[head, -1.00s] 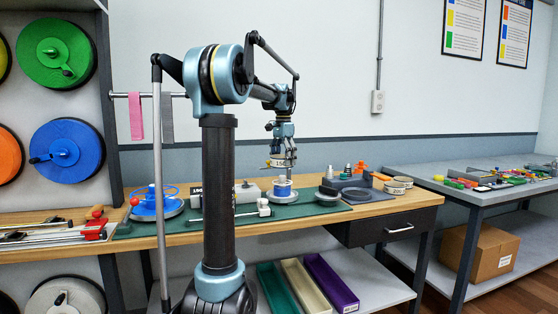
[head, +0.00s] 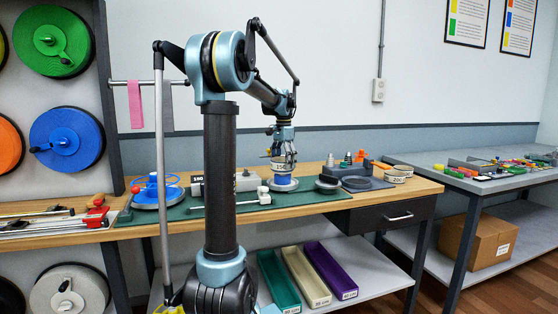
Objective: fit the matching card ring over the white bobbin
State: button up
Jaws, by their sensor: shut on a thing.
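My gripper (head: 283,158) points straight down over the green mat and is shut on a pale card ring (head: 281,164) with a dark printed number, too small to read surely. The bobbin (head: 284,181) stands upright just below it on a round grey base, with a blue band around its middle. The ring is at or just above the bobbin's top. I cannot tell whether its lower edge is touching or around the bobbin. More pale card rings (head: 397,176) lie at the right of the wooden bench.
The green mat (head: 255,208) also bears a white-ended bar in front of the bobbin. A grey disc (head: 327,185) and a dark holder (head: 362,182) stand to the right. A blue wheel-topped stand (head: 155,192) is at the left. A dark drawer (head: 392,221) hangs under the bench.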

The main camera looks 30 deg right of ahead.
jog(key=shift+f, duration=1.55)
jog(key=shift+c, duration=1.1)
jog(key=o, duration=0.9)
notch_tip(320, 180, up, 12)
jog(key=shift+f, duration=0.1)
jog(key=shift+a, duration=0.1)
